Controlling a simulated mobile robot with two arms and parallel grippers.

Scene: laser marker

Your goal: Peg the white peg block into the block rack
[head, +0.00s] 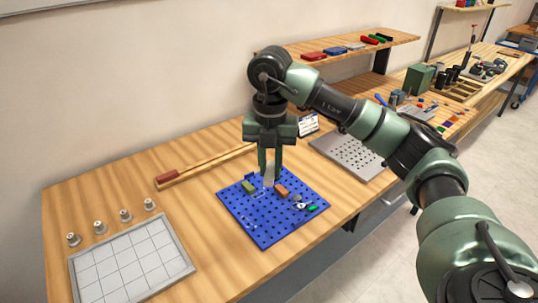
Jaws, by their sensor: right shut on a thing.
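The blue perforated board, which looks like the block rack (262,231), lies on the wooden table. My right gripper (270,168) is above its far half, pointing down. It is shut on the white peg block (269,177), which hangs upright between the fingertips. The block's lower end is close to the board, between an olive block (248,187) and an orange-brown block (282,190). I cannot tell whether it touches the board or sits in a hole. My left gripper is not in view.
A green piece (312,208) and other small pieces are on the board's right side. A grey grid tray (130,262) and several metal knobs are at left. A wooden bar with a red end (166,177) lies behind. A perforated metal plate (350,155) is at right.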

